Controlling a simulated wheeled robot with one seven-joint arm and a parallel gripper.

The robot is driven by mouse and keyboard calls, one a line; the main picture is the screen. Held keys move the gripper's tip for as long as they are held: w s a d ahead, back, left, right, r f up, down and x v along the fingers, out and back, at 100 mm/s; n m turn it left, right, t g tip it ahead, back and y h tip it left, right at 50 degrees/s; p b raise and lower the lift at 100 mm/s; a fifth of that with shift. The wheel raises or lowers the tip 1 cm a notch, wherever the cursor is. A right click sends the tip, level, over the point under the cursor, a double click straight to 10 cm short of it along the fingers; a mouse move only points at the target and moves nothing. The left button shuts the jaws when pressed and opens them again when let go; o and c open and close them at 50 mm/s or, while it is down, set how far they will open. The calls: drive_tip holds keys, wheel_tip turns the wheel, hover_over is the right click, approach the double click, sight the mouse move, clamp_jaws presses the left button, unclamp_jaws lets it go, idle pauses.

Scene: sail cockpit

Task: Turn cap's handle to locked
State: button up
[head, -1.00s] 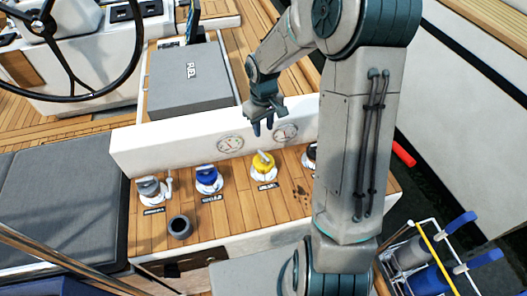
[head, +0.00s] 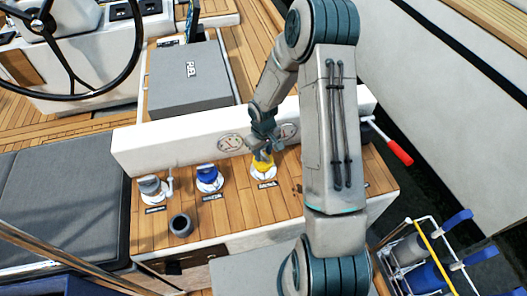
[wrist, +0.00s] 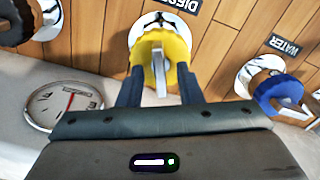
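The yellow cap (head: 263,170) sits on a white round base on the wooden deck panel. In the wrist view the yellow cap (wrist: 172,48) has a narrow upright handle (wrist: 161,76), and a partly cut-off label beside it reads "DIES…". My gripper (head: 264,150) is right at this cap. In the wrist view its two dark fingers (wrist: 160,88) are apart, one on each side of the handle, with gaps showing. The fingertips overlap the cap's near edge; I cannot tell whether they touch it. Any lock marking is not readable.
A blue cap (head: 208,178), labelled "WATER" (wrist: 283,46), and a grey cap (head: 150,187) stand to the left. A dark cap (wrist: 15,22) shows at the wrist view's edge. A white wall with round gauges (head: 231,143) rises behind. A red-ended lever (head: 398,151) is at right.

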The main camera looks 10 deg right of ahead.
drive_tip(key=shift+f, duration=0.15)
clamp_jaws()
